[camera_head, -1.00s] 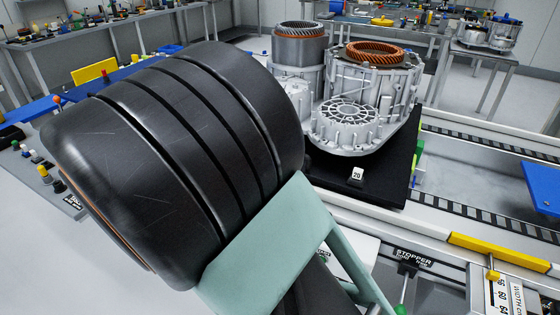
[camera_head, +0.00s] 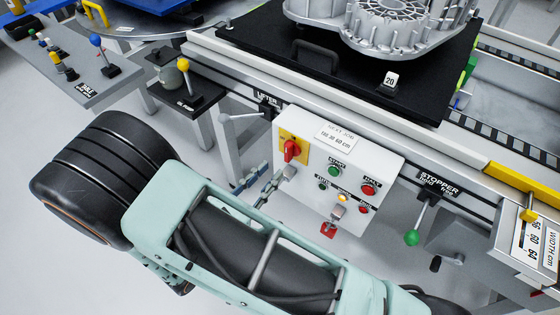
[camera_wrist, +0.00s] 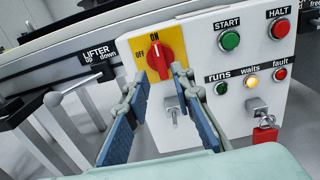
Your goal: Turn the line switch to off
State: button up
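The line switch is a red rotary knob (camera_wrist: 159,57) on a yellow plate marked ON at the top and OFF at the left. Its handle stands nearly upright, toward ON. It also shows in the head view (camera_head: 291,150) at the upper left of a white control panel (camera_head: 310,195). My gripper (camera_wrist: 160,80) is open, with its blue-padded fingers spread just below the knob in the wrist view. The right fingertip overlaps the knob's lower right edge; I cannot tell whether it touches. Nothing is held.
The panel has a green START button (camera_wrist: 230,40), a red HALT button (camera_wrist: 279,28) and a lit amber waits lamp (camera_wrist: 251,80). A metal toggle (camera_wrist: 174,108) sits below the knob. The lifter lever (camera_wrist: 58,98) is to the left, the stopper lever (camera_head: 412,237) to the right.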

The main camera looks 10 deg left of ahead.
aim_at(286, 155)
jog(key=shift+x, duration=2.9)
jog(key=shift+w+d, duration=0.1)
jog(key=shift+w, duration=0.1)
jog(key=shift+c, duration=0.2)
